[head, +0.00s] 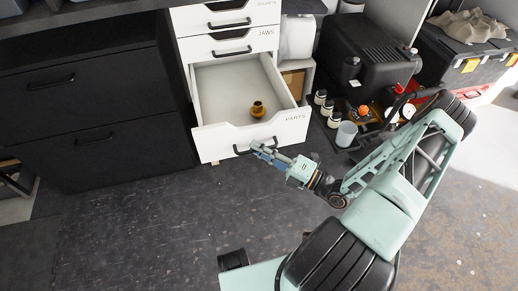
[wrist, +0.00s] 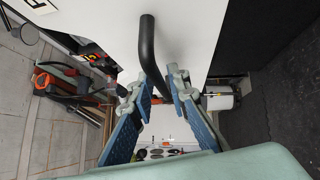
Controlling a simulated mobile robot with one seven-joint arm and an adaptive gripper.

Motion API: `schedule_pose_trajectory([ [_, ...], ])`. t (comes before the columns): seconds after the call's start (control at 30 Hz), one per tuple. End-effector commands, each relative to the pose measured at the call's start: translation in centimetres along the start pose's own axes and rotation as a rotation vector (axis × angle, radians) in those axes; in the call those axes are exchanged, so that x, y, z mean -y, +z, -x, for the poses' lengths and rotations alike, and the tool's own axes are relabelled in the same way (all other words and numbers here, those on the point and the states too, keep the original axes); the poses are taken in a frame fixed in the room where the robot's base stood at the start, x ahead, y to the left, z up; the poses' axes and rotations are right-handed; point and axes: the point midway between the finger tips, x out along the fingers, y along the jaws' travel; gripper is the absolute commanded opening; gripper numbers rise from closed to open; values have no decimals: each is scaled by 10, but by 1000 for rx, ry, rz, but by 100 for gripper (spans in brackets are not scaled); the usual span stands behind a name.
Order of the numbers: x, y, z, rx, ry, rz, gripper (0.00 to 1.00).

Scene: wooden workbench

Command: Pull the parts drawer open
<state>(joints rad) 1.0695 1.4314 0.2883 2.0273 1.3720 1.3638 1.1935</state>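The parts drawer (head: 238,148) is the white lowest drawer with "PARTS" on its front. It stands pulled well out of the cabinet in the head view, its inside showing. Its black bar handle (wrist: 149,50) is large in the wrist view, running down between my fingertips. My gripper (head: 262,150) is at the drawer front; in the wrist view its blue-padded fingers (wrist: 160,84) lie one on each side of the handle, close against it. The handle's lower end is partly hidden by the fingers.
A small brass-coloured part (head: 258,109) stands inside the drawer. The "JAWS" drawer (head: 231,46) above is shut. A dark cabinet (head: 95,115) stands left. Jars (head: 327,107) and a black tank (head: 366,65) stand right. Floor in front of the drawer, left of my arm, is clear.

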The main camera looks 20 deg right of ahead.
Motion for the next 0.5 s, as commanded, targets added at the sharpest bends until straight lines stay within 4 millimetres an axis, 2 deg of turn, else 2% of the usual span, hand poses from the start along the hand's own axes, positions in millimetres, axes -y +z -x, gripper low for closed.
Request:
schedule_pose_trajectory([
  [0.17, 1, 0, 12, 1, -2, 1, 16],
  [0.5, 1, 1, 81, 2, -3, 1, 16],
])
